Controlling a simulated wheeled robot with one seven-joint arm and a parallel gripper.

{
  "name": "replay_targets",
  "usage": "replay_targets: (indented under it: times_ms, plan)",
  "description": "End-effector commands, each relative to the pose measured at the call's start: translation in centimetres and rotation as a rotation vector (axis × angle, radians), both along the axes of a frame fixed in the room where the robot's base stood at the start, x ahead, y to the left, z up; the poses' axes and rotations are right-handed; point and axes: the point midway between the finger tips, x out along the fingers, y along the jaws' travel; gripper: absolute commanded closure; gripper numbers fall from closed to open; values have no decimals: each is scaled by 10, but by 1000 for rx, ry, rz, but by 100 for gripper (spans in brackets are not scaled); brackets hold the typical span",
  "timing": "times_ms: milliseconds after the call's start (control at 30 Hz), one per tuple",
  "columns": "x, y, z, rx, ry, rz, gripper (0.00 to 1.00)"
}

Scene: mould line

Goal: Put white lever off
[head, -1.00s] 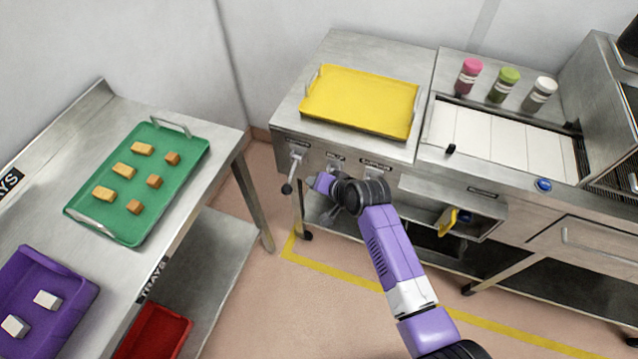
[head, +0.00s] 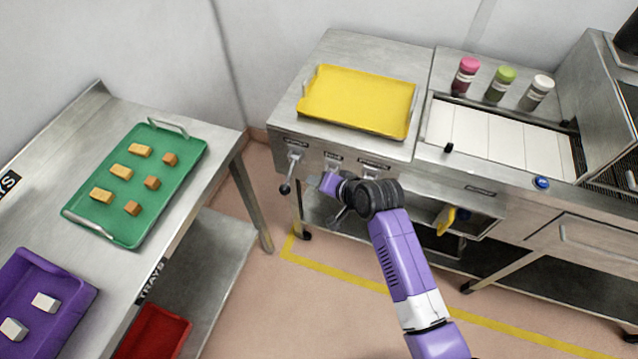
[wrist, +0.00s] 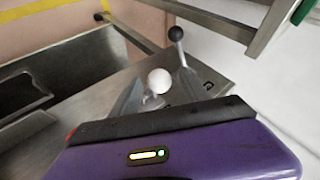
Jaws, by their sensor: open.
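The white lever's round white knob (wrist: 159,81) shows in the wrist view, just beyond the purple body of my gripper. Grey finger shapes appear on either side of it, apart from each other. In the head view my gripper (head: 314,181) is at the front panel of the steel unit (head: 281,146), below the yellow tray. It hides the white knob there; I cannot tell whether the fingers touch it. A neighbouring lever with a black knob (head: 285,188) hangs to the left, and it also shows in the wrist view (wrist: 176,34).
The yellow tray (head: 358,98) lies on the unit's top. A steel table (head: 222,139) with a green tray (head: 75,220) and a purple tray (head: 82,301) stands at the left. A yellow handle (head: 446,221) is right of my arm. Floor between the table and unit is clear.

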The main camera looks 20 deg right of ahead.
Motion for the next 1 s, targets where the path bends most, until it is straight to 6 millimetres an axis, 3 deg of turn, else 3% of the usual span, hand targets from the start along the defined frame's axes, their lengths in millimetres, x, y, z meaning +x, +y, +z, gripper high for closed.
replay_targets:
  times_ms: [333, 1000]
  plan:
    - [-22, -8, 24, 0, 0, -2, 47]
    - [-20, -9, 28, -14, -22, 10, 47]
